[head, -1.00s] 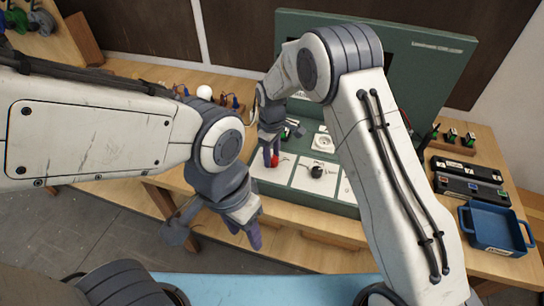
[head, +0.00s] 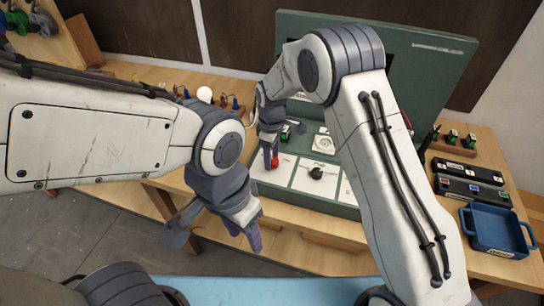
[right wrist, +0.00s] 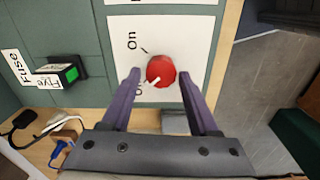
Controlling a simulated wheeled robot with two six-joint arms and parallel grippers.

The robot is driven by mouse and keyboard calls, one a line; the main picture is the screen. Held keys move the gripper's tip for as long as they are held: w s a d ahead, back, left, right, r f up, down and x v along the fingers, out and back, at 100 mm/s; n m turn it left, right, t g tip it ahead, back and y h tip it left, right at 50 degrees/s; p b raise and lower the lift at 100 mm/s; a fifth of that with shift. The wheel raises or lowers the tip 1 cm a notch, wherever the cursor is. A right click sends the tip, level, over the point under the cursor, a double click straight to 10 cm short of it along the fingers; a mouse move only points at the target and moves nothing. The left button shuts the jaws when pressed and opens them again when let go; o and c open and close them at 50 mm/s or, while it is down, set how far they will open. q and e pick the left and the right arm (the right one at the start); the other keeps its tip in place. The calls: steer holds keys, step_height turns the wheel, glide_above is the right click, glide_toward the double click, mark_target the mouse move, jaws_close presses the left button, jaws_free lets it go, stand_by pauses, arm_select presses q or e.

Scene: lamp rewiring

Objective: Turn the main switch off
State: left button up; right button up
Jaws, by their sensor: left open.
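The main switch is a round red knob (right wrist: 161,71) on a white card (right wrist: 195,30) on the green panel. "On" is printed above it in the right wrist view. A white mark on the knob points to the lower left, at the partly hidden "Off" print. My right gripper (right wrist: 158,78) is open, with one purple finger on each side of the knob and small gaps between. In the head view the knob (head: 275,162) shows just beside the right gripper's fingers (head: 270,155). My left gripper (head: 245,240) is open and empty, low in front of the bench.
A black knob (head: 316,172) sits on the card to the right of the switch. A green-lit fuse block (right wrist: 62,76) is left of the switch in the right wrist view. A blue tray (head: 497,228) and a black case (head: 472,190) stand at the bench's right.

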steer(key=shift+o, duration=0.3)
steer(key=shift+r, duration=0.2)
step_height(320, 180, up, 10)
steer(key=b, duration=0.2)
steer(key=shift+b, duration=0.3)
steer(key=shift+s, duration=0.1)
